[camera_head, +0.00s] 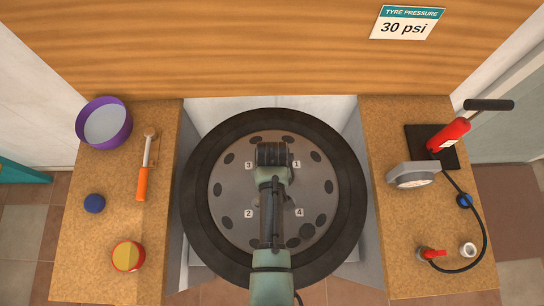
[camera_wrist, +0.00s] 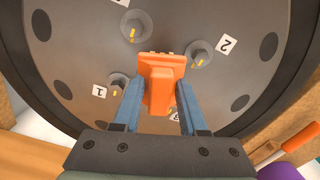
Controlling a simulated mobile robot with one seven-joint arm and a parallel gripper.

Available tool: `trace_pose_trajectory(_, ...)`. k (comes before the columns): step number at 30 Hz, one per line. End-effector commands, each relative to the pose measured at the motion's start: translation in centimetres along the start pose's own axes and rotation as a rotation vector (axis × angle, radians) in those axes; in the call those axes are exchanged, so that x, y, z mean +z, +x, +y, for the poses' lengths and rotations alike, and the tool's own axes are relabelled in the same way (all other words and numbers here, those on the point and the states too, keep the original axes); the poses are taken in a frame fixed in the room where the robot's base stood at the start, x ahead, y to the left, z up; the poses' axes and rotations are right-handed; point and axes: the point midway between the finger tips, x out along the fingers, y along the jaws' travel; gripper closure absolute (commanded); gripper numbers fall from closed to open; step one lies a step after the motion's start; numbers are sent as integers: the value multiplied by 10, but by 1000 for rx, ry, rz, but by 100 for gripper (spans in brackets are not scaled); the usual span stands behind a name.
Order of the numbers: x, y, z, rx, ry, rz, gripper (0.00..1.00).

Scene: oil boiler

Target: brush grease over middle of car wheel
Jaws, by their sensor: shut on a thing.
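The car wheel (camera_head: 228,185), a dark tyre around a grey disc with several holes and number labels, lies flat between two worktops. My arm covers its middle in the head view, hiding my gripper there. In the wrist view my gripper (camera_wrist: 162,88) has its blue fingers on either side of an orange tool (camera_wrist: 162,72), probably the brush, and is shut on it. The tool is over the wheel disc (camera_wrist: 85,45), among bolts with yellow marks (camera_wrist: 198,53). Whether it touches the disc, and any grease on it, I cannot tell. A red-rimmed tin with yellowish contents (camera_head: 128,257) stands on the left worktop.
The left worktop (camera_head: 90,240) also holds a purple bowl (camera_head: 104,123), an orange-handled tool (camera_head: 143,180) and a blue ball (camera_head: 94,203). The right worktop holds a red pump (camera_head: 448,135), a gauge (camera_head: 412,176) and a dark hose (camera_head: 484,240). A wooden wall stands behind.

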Motion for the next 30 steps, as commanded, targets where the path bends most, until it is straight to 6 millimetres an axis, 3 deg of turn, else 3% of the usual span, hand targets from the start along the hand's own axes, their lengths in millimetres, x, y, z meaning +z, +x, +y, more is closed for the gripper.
trace_pose_trajectory(30,0,11,0,0,0,0,100)
